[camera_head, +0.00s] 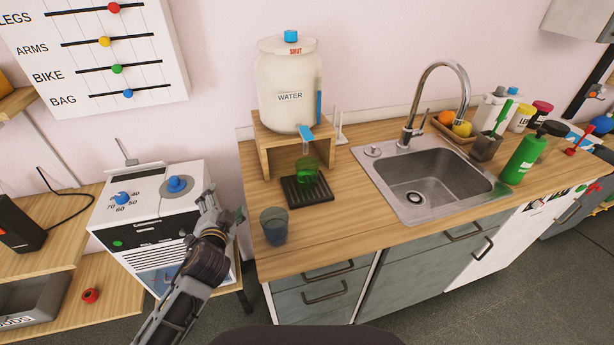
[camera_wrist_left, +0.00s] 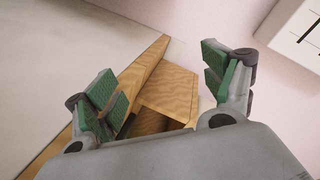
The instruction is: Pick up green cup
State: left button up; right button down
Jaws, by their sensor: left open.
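The green cup (camera_head: 307,173) is see-through and stands on a black ribbed drip tray (camera_head: 293,193), below the blue tap of the water dispenser (camera_head: 288,95). My left gripper (camera_head: 225,206) is open and empty. In the head view it shows over the white appliance, left of the counter and apart from the green cup. Its two green-padded fingers are spread wide in the left wrist view (camera_wrist_left: 165,88), with nothing between them. The green cup does not show in that view. My right gripper is not in view.
A blue-grey cup (camera_head: 273,226) stands at the counter's front left, between my left gripper and the tray's near side. A wooden stand (camera_head: 264,150) holds the dispenser behind the green cup. The sink (camera_head: 425,183) lies to the right. A white appliance (camera_head: 150,215) is left.

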pick_arm(q)
jog(key=w+d+r+m+t+h, duration=0.2)
jog(key=d+r+m+t+h, duration=0.1)
jog(key=d+r+m+h, duration=1.35)
jog(key=m+g+y, duration=0.3)
jog(key=m+g, duration=0.7)
jog(key=m, duration=1.1)
send_near(298, 176)
jog(key=shift+x, duration=2.85)
jog(key=shift+w+d+f, duration=0.2)
jog(key=shift+w+d, duration=0.25)
jog(key=shift+d, duration=0.1)
jog(key=shift+w+d+f+p, duration=0.3)
jog(key=shift+w+d+f, duration=0.1)
jog(key=shift+d, duration=0.1)
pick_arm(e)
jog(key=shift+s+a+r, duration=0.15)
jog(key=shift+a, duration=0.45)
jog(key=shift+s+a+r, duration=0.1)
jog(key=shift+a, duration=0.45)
